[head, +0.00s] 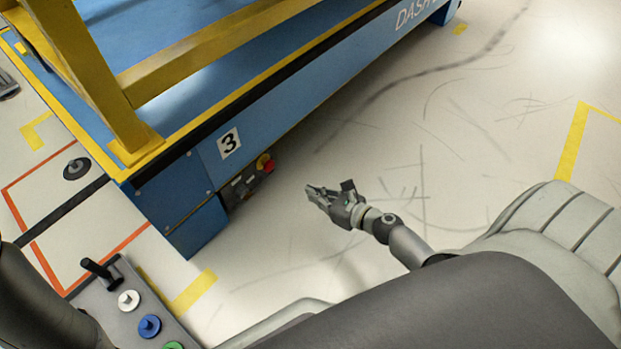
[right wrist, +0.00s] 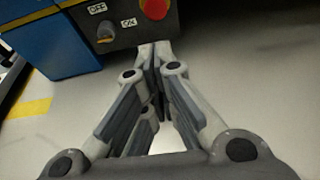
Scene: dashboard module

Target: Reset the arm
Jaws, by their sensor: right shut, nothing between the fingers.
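My right gripper (head: 318,193) is over bare floor, to the right of the blue dashboard module (head: 172,193). Its fingers are shut and empty; they also show together in the right wrist view (right wrist: 157,48). The module's control panel (head: 246,184) has a red emergency button on a yellow base (head: 265,163). In the right wrist view the red button (right wrist: 154,8) and an OFF/ON switch (right wrist: 106,32) are just beyond the fingertips in the picture; I cannot tell the gap in depth. My left gripper is not in view; only a dark arm part shows at the lower left.
A yellow frame (head: 105,85) stands on the module. A grey panel with a black lever and coloured knobs (head: 149,326) is at the lower left. Yellow and red lines mark the floor. The scuffed floor (head: 440,150) to the right of the module is clear.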

